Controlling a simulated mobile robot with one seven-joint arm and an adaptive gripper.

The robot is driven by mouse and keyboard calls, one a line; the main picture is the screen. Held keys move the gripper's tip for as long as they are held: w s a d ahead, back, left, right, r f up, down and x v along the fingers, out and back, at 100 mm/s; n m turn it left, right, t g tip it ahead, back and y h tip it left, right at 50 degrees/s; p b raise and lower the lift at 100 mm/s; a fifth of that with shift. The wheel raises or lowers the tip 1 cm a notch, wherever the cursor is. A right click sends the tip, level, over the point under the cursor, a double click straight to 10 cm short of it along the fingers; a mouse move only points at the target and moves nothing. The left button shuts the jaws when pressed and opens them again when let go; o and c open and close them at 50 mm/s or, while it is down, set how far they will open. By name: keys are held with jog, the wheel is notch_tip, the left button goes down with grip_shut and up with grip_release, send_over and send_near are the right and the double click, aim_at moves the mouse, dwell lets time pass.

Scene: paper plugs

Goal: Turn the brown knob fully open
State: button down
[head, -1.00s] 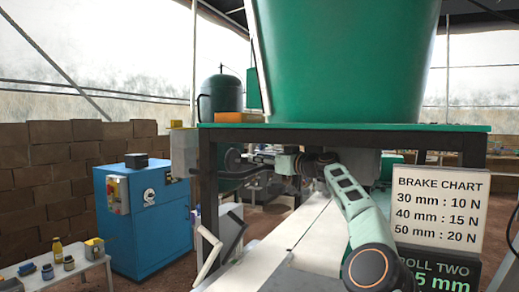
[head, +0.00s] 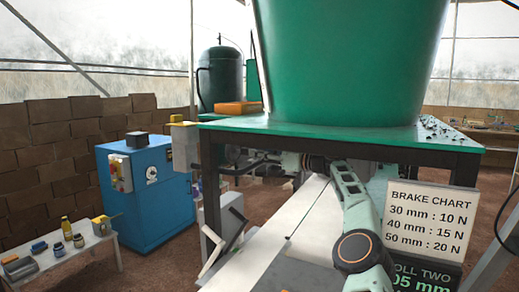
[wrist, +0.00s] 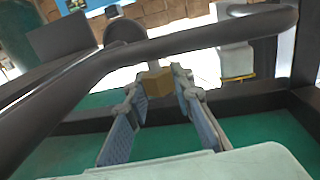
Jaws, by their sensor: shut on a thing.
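My gripper (wrist: 157,84) is closed on a small tan-brown block, which I take to be the brown knob (wrist: 155,83), between its fingertips in the wrist view. The fingers stand apart by about the block's width. How far the knob is turned cannot be told. In the head view my arm reaches left under the green-topped table; my gripper there is small and dim among dark parts, and the knob cannot be made out.
A dark bent pipe (wrist: 200,42) crosses close in front of my gripper in the wrist view. The green-topped table (head: 330,140) with dark legs stands over my arm. A blue cabinet (head: 150,200) stands left. A brake chart sign (head: 432,217) stands right.

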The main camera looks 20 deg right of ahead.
jog(key=shift+f, duration=0.1)
jog(key=c, duration=1.7)
grip_release()
jog(key=shift+o, duration=0.2)
jog(key=b, duration=0.4)
jog(key=shift+f+m+t+h, duration=0.25)
jog(key=shift+m+t+h, duration=0.05)
jog(key=m+t+h+b, duration=0.1)
jog(key=m+h+b, duration=0.1)
jog(key=b, duration=0.6)
jog(key=shift+t+h, duration=0.3)
jog(key=shift+h, duration=0.1)
jog(key=m+h+b, duration=0.1)
jog(key=b, duration=0.2)
jog(key=shift+t, duration=0.3)
